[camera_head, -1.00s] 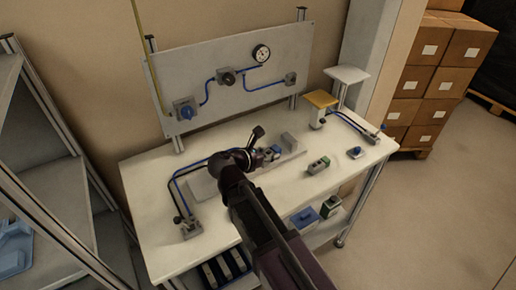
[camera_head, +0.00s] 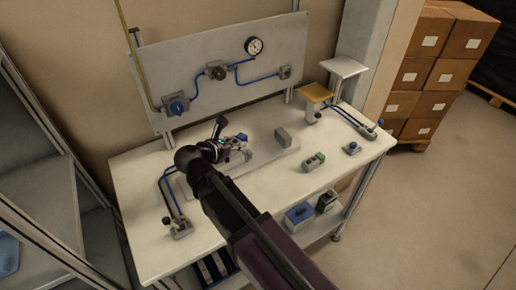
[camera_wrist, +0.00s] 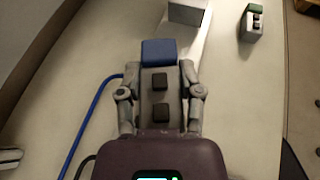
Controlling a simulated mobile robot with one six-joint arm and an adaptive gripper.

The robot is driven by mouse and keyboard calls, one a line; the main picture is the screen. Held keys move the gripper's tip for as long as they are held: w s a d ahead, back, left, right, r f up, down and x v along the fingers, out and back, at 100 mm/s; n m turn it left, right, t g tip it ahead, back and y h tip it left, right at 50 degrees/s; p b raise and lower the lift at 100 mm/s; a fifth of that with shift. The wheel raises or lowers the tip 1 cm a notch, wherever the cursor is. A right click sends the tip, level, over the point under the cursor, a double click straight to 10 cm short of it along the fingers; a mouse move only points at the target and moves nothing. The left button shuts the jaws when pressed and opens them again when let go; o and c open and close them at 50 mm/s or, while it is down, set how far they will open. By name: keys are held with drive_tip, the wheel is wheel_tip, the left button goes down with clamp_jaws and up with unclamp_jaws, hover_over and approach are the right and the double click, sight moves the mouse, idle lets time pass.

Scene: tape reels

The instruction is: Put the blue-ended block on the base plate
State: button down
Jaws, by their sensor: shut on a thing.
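The blue-ended block is grey with two black squares on top and a blue end (camera_wrist: 159,52), which points away from me in the wrist view. My gripper (camera_wrist: 160,92) is shut on the block's sides, one finger on each side. In the head view my gripper (camera_head: 236,149) is over the left-middle part of the base plate (camera_head: 262,160), a long flat grey plate on the table. My arm covers part of the plate. I cannot tell whether the block touches the plate or hangs above it.
A plain grey block (camera_head: 283,137) stands at the plate's right part. A green-ended block (camera_head: 314,161) and a small blue-topped part (camera_head: 352,148) sit on the table to the right. Blue tubing (camera_head: 168,188) runs left of the plate. A gauge panel (camera_head: 225,78) stands behind.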

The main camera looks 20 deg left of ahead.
drive_tip(key=shift+d, duration=0.15)
drive_tip(key=shift+w, duration=0.25)
drive_tip(key=w+a, duration=0.7)
drive_tip(key=w, duration=0.4)
drive_tip(key=shift+w+a, duration=0.25)
drive_tip(key=shift+a, duration=0.15)
drive_tip(key=shift+f, duration=0.15)
wheel_tip(320, 180, down, 6)
drive_tip(key=b, duration=0.6)
drive_tip(key=shift+f+b, duration=1.9)
drive_tip(key=shift+b, duration=0.15)
